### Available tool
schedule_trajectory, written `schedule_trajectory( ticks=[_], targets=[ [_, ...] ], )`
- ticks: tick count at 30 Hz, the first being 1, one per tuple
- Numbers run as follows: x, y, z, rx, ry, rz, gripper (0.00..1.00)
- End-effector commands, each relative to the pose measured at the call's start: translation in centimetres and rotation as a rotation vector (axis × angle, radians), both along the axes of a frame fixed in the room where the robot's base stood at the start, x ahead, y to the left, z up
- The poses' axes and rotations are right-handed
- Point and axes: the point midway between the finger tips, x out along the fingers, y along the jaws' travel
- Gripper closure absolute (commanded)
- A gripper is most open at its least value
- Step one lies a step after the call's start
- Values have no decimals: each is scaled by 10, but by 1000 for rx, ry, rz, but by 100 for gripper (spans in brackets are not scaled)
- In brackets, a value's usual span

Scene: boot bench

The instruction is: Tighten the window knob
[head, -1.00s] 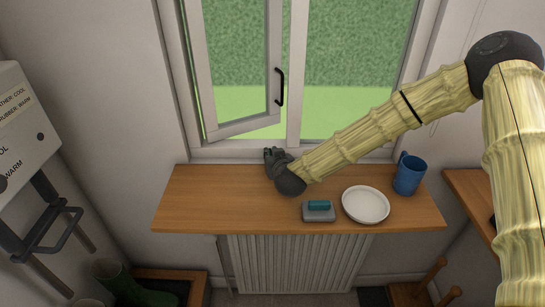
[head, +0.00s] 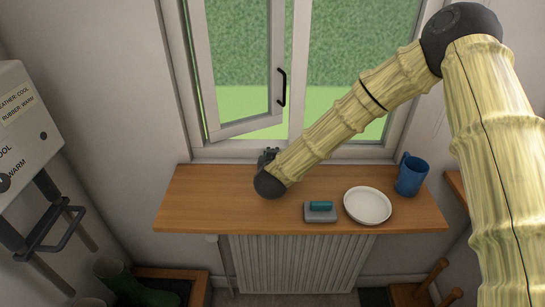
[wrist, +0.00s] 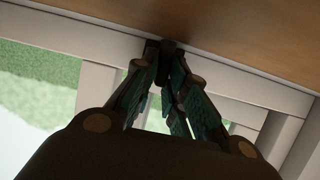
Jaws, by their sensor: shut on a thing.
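The window knob (wrist: 168,46) is a small dark piece at the bottom of the white window frame, close to the wooden sill. My gripper (wrist: 163,62) has its fingers drawn together on it in the wrist view; the fingertips cover part of it. In the head view my gripper (head: 268,155) is at the back edge of the sill, mostly hidden behind my wrist, and the knob cannot be made out. The window sash (head: 240,70) stands ajar, with a black handle (head: 282,87) on its right side.
On the wooden sill (head: 200,205) stand a grey block with a teal top (head: 320,211), a white plate (head: 367,205) and a blue mug (head: 411,175), right of my wrist. The left part of the sill is clear. A radiator (head: 300,262) is below.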

Motion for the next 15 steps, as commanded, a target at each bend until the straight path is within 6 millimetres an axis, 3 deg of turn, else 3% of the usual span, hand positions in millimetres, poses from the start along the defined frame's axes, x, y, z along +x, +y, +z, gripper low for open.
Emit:
schedule_trajectory(
  ticks=[1,2,5,15],
  targets=[
    [0,-1,0,0,0,-1,100],
    [0,-1,0,0,0,-1,84],
    [0,-1,0,0,0,-1,68],
    [-1,0,1,0,0,0,68]
  ],
)
